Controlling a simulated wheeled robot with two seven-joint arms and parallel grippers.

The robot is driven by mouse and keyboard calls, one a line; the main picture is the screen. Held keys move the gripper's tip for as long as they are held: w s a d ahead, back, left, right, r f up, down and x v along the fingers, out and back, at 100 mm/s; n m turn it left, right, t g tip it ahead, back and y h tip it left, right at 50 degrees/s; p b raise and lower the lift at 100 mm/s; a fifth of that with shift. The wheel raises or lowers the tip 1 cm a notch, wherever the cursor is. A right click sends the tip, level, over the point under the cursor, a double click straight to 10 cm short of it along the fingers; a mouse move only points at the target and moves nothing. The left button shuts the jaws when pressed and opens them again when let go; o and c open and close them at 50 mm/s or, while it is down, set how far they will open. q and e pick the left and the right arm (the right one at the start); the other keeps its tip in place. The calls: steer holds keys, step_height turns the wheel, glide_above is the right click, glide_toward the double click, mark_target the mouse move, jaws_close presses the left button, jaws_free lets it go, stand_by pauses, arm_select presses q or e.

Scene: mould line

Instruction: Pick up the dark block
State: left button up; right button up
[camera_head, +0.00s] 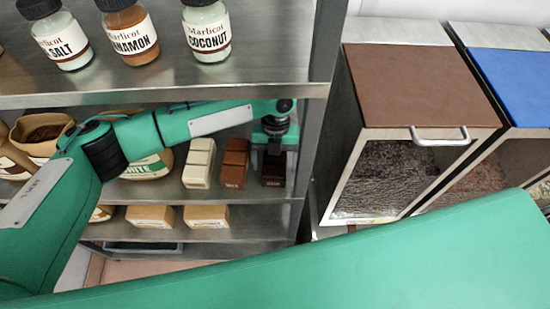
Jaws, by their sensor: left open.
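The dark block (273,172) stands on the middle metal shelf, at its right end beside the upright post. It is very dark brown, and its upper part is hidden by my gripper. My left gripper (275,148) is over the block, pointing down, with its arm reaching in from the left under the upper shelf. The jaws are open; the fingertips are small and dark here, and I cannot tell whether they touch the block. My right gripper is not in view.
A brown block (234,165) and a white block (199,163) stand left of the dark one. The upper shelf (165,75) with labelled jars is close above my arm. The metal post (318,125) and a brown-lidded bin (420,85) are on the right.

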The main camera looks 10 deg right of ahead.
arm_select(q)
steer(key=c, duration=1.5)
steer(key=shift+w+r, duration=0.15)
